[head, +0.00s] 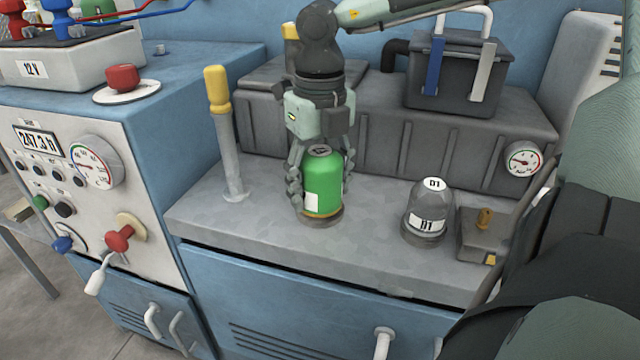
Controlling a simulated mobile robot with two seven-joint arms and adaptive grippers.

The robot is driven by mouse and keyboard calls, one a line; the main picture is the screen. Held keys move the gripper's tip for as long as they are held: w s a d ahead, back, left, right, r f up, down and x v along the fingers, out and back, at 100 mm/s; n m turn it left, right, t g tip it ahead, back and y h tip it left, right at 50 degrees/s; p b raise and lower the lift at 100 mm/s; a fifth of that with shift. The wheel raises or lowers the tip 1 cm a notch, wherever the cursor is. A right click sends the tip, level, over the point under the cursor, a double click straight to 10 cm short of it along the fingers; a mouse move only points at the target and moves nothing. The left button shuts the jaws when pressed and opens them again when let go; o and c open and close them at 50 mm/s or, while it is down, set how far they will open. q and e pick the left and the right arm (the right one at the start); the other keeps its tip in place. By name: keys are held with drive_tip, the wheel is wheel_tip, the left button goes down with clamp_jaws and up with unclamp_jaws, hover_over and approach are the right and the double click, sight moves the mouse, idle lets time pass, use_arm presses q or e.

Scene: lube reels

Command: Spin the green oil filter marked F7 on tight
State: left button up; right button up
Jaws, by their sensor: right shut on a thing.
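The green oil filter (323,184) stands upright on a round dark base (322,218) on the grey bench top, with an orange-brown ring at its lower edge. Its top carries a dark marking too small to read, and part of a white label shows low on its left side. My right gripper (320,178) comes down from above and is shut around the filter, with a finger on its left and right sides. The fingers hide parts of its sides. My left gripper is not in view.
A grey filter marked D1 (428,208) stands to the right on the bench (270,222). A yellow-topped post (222,130) stands to the left. A dark battery-like box (455,75) sits behind. A blue panel cabinet (170,135) bounds the left. The bench front is clear.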

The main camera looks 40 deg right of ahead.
drive_tip(key=shift+f, duration=0.1)
drive_tip(key=shift+c, duration=0.5)
drive_tip(key=m+b, duration=0.2)
drive_tip(key=b, duration=0.1)
drive_tip(key=shift+f+m, duration=0.15)
drive_tip(key=shift+m, duration=0.25)
drive_tip(key=shift+m+b, duration=0.7)
drive_tip(key=shift+m, duration=0.2)
drive_tip(key=shift+r+m, duration=0.25)
drive_tip(key=shift+m, duration=0.05)
drive_tip(key=shift+f+b, duration=0.15)
drive_tip(key=shift+b, duration=0.25)
drive_tip(key=shift+f+m+b, duration=0.1)
drive_tip(key=shift+m+b, duration=0.85)
drive_tip(key=shift+m, duration=0.25)
drive_tip(key=shift+m+b, duration=0.65)
drive_tip(key=shift+m, duration=0.25)
drive_tip(key=shift+r+m, duration=0.25)
drive_tip(key=shift+m, duration=0.25)
